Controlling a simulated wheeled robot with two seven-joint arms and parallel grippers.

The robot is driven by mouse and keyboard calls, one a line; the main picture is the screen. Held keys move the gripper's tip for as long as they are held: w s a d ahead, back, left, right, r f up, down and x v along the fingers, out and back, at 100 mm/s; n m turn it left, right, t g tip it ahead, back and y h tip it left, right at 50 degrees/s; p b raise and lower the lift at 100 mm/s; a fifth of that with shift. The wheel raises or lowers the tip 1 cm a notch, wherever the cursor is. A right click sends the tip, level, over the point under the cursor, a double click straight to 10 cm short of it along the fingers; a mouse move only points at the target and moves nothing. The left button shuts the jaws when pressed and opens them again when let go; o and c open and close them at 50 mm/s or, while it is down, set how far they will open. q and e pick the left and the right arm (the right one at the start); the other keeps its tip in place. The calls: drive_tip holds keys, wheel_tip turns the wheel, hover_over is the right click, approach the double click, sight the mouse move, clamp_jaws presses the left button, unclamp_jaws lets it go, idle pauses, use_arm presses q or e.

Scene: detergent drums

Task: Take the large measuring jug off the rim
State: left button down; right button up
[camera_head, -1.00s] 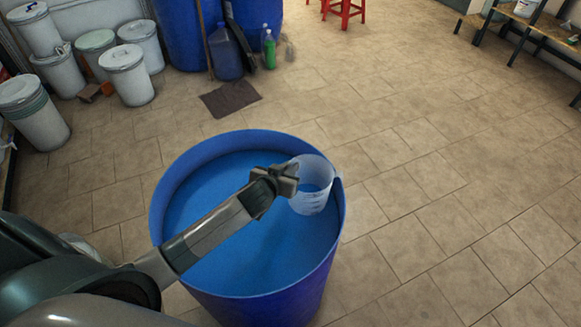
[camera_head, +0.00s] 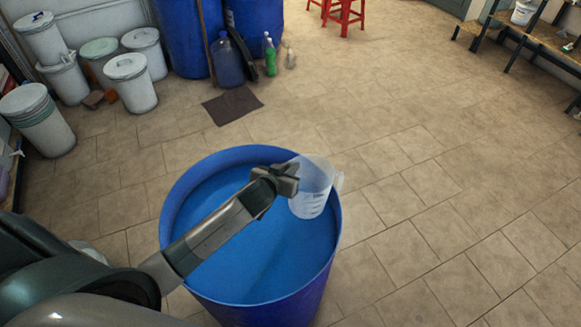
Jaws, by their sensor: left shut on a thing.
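The large measuring jug (camera_head: 312,190) is translucent with dark scale marks and stands nearly upright at the right side of the open blue drum (camera_head: 169,215). Its handle (camera_head: 339,182) points right, out over the drum's rim. Whether it touches the rim, I cannot tell. My left gripper (camera_head: 288,177) comes in across the drum and is shut on the jug's left wall near its top edge. The fingertips are partly hidden. The drum holds blue liquid. My right gripper is not in view.
Lidded white buckets (camera_head: 131,84) stand at the back left. Large blue drums (camera_head: 257,35), a blue bottle (camera_head: 227,62) and a green bottle (camera_head: 270,57) stand behind a dark mat (camera_head: 232,105). A red stool (camera_head: 346,15) is far back. Tiled floor to the right is clear.

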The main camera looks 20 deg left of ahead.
use_arm(q)
wheel_tip(320, 180, up, 5)
drive_tip(key=p, duration=0.3)
drive_tip(key=shift+r, duration=0.15)
idle(0.4)
drive_tip(key=shift+r, duration=2.5)
